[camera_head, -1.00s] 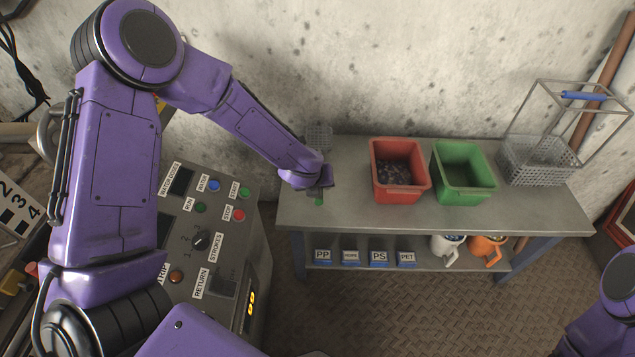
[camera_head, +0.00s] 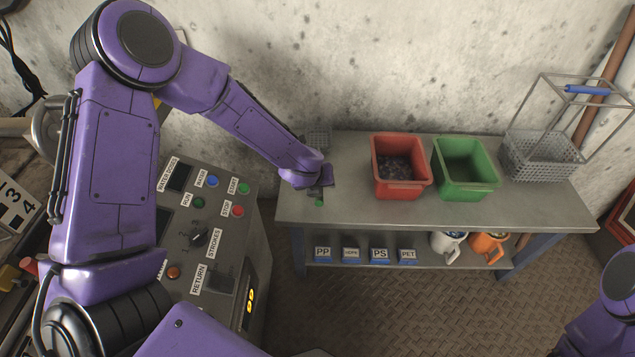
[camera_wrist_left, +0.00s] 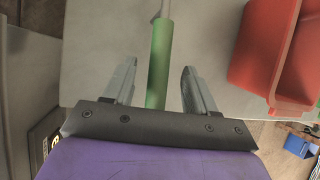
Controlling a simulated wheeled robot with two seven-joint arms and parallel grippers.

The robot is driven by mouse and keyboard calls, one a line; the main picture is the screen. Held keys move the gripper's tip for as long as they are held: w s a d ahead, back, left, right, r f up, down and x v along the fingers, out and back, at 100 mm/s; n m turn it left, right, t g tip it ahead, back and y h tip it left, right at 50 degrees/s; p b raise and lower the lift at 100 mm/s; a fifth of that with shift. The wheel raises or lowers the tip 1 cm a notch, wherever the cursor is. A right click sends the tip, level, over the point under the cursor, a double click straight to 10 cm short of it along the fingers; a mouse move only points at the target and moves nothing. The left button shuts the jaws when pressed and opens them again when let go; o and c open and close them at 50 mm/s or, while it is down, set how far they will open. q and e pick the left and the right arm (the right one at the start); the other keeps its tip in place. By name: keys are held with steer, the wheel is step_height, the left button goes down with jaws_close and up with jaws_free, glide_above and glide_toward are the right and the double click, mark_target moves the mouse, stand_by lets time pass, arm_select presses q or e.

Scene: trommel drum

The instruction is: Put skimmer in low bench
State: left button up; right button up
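The skimmer lies on the low bench (camera_head: 350,212) at its left end. Its mesh head (camera_head: 319,137) shows beyond my left wrist, and a bit of its green handle (camera_head: 319,203) shows below my gripper. My left gripper (camera_head: 325,189) is over the handle. In the left wrist view, its fingers (camera_wrist_left: 160,68) are apart, with the green handle (camera_wrist_left: 158,55) running between them and a gap on each side. My right gripper is out of view; only part of my right arm shows at the lower right.
A red bin (camera_head: 400,188) with dark bits and a green bin (camera_head: 468,184) stand on the bench, right of my gripper. A wire basket (camera_head: 540,160) is at the right end. Labelled blue holders and mugs sit on the lower shelf. A control panel (camera_head: 205,235) stands left.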

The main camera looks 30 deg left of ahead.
arm_select(q)
steer(key=s+r+p, duration=0.2)
steer(key=r+p, duration=0.4)
steer(key=r, duration=0.3)
steer(key=s+r+p, duration=0.3)
steer(key=r+p, duration=0.3)
steer(key=r, duration=0.4)
steer(key=shift+s+d+p, duration=0.15)
steer(key=shift+d+p, duration=0.15)
